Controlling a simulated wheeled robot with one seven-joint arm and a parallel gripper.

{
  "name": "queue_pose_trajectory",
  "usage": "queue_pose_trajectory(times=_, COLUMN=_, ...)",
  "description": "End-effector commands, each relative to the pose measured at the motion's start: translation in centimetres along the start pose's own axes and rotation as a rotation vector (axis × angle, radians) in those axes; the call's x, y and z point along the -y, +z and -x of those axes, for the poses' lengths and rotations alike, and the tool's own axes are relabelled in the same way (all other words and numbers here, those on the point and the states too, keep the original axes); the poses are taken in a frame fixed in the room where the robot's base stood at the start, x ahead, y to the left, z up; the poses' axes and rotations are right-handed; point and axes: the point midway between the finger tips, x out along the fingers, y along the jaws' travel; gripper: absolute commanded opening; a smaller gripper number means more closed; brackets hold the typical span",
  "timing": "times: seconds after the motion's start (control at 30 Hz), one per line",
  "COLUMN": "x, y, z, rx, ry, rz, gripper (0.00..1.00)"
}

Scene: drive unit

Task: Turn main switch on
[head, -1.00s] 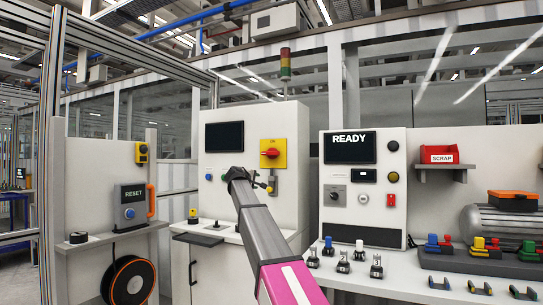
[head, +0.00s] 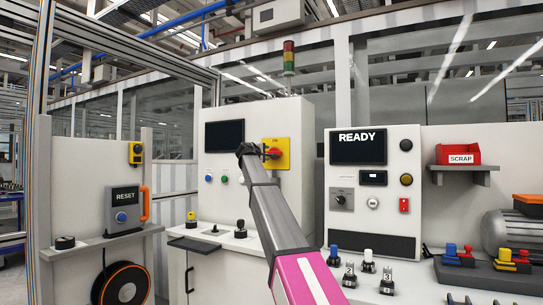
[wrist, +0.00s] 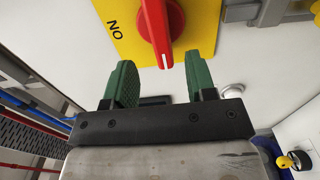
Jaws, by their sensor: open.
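The main switch is a red rotary handle (wrist: 160,30) on a yellow plate (wrist: 205,25), fixed to the white cabinet front. A white line marks the handle's end, and the word ON is printed on the plate to its left in the wrist view. My gripper (wrist: 160,73) is open, with two green fingers. The handle's marked end shows between the fingertips, with a gap on each side; whether they reach around it in depth I cannot tell. In the head view my gripper (head: 264,152) is in front of the yellow plate (head: 283,147) and hides part of the handle.
The cabinet has a dark screen (head: 224,136) and small buttons left of the switch. A panel reading READY (head: 358,147) stands to the right, and a RESET box (head: 123,208) to the left. A stack light (head: 289,57) is above. Open space lies before the cabinet.

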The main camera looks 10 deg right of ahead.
Motion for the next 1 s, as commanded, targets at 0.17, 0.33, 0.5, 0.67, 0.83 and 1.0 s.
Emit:
queue_pose_trajectory(times=0.17, x=-0.1, y=-0.2, z=-3.6, rx=0.001, ry=-0.001, rz=-0.001, gripper=0.51)
queue_pose_trajectory(times=0.33, x=0.0, y=-0.2, z=-6.1, rx=0.0, ry=-0.001, rz=0.0, gripper=0.51)
queue_pose_trajectory(times=0.5, x=0.1, y=-0.1, z=-7.1, rx=0.0, ry=-0.001, rz=-0.001, gripper=0.51)
queue_pose_trajectory(times=0.67, x=0.1, y=0.0, z=-7.1, rx=0.0, ry=-0.001, rz=-0.001, gripper=0.51)
queue_pose_trajectory(times=0.83, x=0.1, y=0.0, z=-7.0, rx=0.0, ry=-0.001, rz=-0.001, gripper=0.18)
queue_pose_trajectory(times=1.0, x=0.1, y=0.0, z=-7.0, rx=0.0, ry=-0.001, rz=-0.001, gripper=0.02)
